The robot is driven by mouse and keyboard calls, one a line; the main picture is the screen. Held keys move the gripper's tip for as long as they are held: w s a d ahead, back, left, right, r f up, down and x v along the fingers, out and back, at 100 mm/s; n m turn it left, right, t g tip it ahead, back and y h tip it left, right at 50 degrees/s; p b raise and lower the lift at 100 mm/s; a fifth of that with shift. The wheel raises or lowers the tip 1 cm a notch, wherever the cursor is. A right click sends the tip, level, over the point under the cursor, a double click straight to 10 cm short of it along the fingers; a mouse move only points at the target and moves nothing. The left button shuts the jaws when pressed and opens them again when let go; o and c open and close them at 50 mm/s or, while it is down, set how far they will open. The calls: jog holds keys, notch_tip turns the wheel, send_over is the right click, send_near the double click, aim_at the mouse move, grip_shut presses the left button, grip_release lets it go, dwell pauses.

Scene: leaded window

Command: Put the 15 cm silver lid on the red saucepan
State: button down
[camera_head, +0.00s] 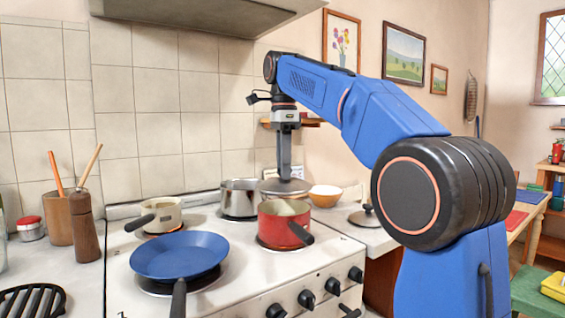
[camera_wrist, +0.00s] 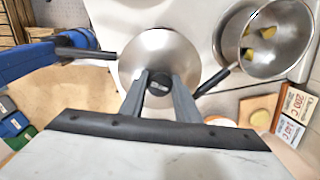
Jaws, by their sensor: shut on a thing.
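The silver lid (camera_head: 285,187) is held level in my gripper (camera_head: 285,175). In the wrist view the fingers (camera_wrist: 160,88) are shut on the dark knob of the lid (camera_wrist: 158,52). The red saucepan (camera_head: 277,228) stands on the front right of the stove, its dark handle pointing toward the lower right. The lid appears just above and slightly behind the saucepan's rim in the head view, with the pale inside still showing in front. How well it is centred cannot be told. In the wrist view the lid hides what is below, and no red shows.
A steel pot (camera_head: 240,198) stands behind to the left. A blue frying pan (camera_head: 180,255) and a cream pot (camera_head: 163,214) are farther left. A wooden bowl (camera_head: 325,195) and another lid (camera_head: 365,217) lie on the right counter. The hood (camera_head: 205,15) hangs above.

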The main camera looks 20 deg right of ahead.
jog(key=shift+f, duration=2.2)
jog(key=shift+f, duration=0.55)
dwell(1.0)
jog(key=c, duration=0.7)
grip_release()
jog(key=shift+r, duration=3.5)
